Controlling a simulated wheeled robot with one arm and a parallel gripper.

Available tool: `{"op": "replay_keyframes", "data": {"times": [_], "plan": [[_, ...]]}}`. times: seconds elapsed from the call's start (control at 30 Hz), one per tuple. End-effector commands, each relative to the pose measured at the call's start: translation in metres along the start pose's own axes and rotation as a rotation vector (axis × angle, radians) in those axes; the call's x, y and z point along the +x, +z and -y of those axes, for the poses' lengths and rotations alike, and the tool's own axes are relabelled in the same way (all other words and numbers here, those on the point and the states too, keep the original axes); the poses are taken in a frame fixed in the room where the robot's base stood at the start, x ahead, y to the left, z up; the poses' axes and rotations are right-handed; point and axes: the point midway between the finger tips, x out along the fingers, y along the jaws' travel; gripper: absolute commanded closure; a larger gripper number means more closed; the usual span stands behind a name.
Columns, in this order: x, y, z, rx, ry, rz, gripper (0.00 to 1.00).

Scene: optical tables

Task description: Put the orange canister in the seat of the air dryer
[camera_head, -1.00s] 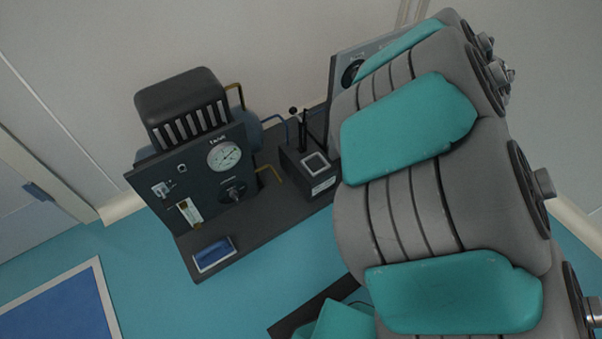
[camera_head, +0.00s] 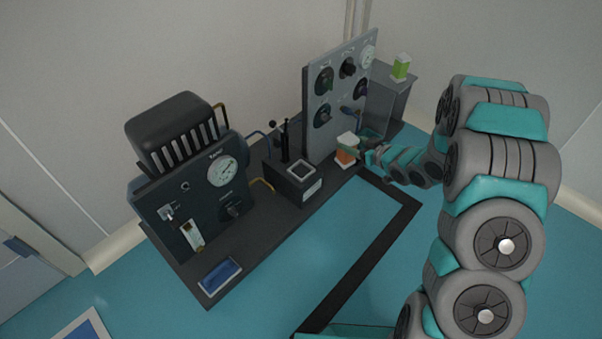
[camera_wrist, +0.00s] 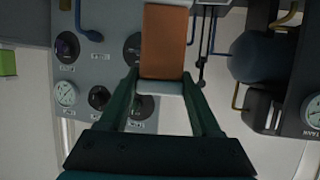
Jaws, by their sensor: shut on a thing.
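The orange canister (camera_head: 345,158) has a white cap and a pale base, and is upright in the head view. My gripper (camera_head: 358,154) is shut on it, in front of the grey knob panel. In the wrist view the canister (camera_wrist: 164,45) sits between the two green fingers (camera_wrist: 163,86). The air dryer seems to be the small dark box with a square, pale-rimmed opening (camera_head: 301,171) on top, left of the canister; this opening looks empty. The canister is apart from the box. I cannot tell if it touches the surface below.
A black unit with a round gauge (camera_head: 222,171) stands left of the box, with a blue tray (camera_head: 220,276) in front. The grey knob panel (camera_head: 331,92) stands behind the canister. A green item (camera_head: 401,67) is at the back right. Thin posts and pipes rise behind the box.

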Motion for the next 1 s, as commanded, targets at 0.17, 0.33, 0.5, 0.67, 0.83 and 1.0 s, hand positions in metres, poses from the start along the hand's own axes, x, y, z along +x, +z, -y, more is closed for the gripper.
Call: {"op": "replay_keyframes", "data": {"times": [0.17,0.33,0.5,0.67,0.83,1.0], "plan": [[-0.006,0.029,0.013,-0.049,-0.121,0.002,1.0],[-0.014,0.04,0.022,-0.075,-0.181,0.002,1.0],[-0.002,0.038,0.033,-0.082,-0.199,0.001,1.0],[0.025,0.031,0.049,-0.081,-0.2,0.002,1.0],[0.054,0.023,0.065,-0.079,-0.2,0.003,1.0],[0.083,0.015,0.079,-0.08,-0.198,0.003,1.0]]}}
